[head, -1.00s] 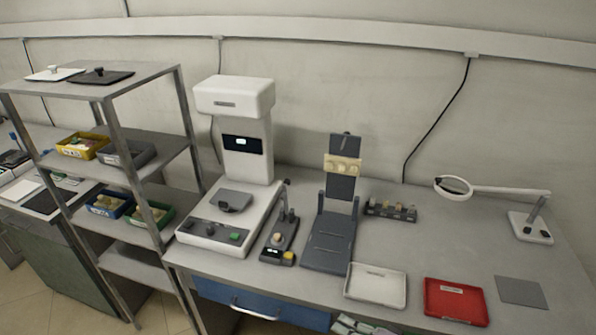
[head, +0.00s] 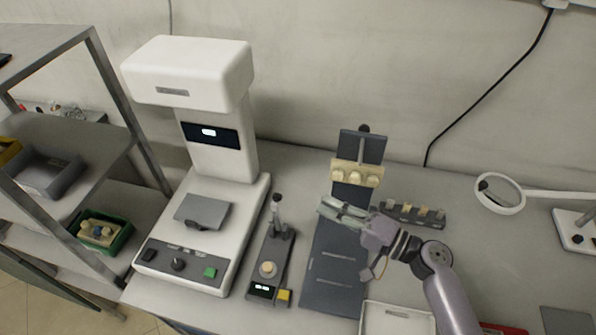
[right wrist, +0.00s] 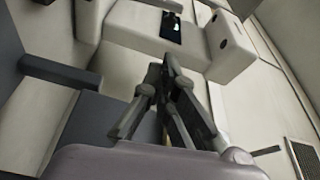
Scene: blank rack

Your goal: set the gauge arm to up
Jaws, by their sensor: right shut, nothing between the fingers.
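A small dark gauge unit (head: 256,274) stands on the bench right of the white machine, with a lit display, a yellow button and a round cream piece on it. A thin arm with a dark knob (head: 276,204) rises from its rear end; I take this for the gauge arm, and its exact setting is hard to read. My right gripper (head: 324,208) is shut and empty, pointing left above the dark stand, to the right of that arm and apart from it. The shut fingers also show in the right wrist view (right wrist: 165,75). My left gripper is not in view.
The tall white machine (head: 212,150) stands left of the gauge unit. The dark stand (head: 330,265) with cream blocks (head: 357,174) is under and behind my gripper. A dark block rack (head: 420,214), a white tray (head: 395,318) and a magnifier (head: 499,194) are to the right.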

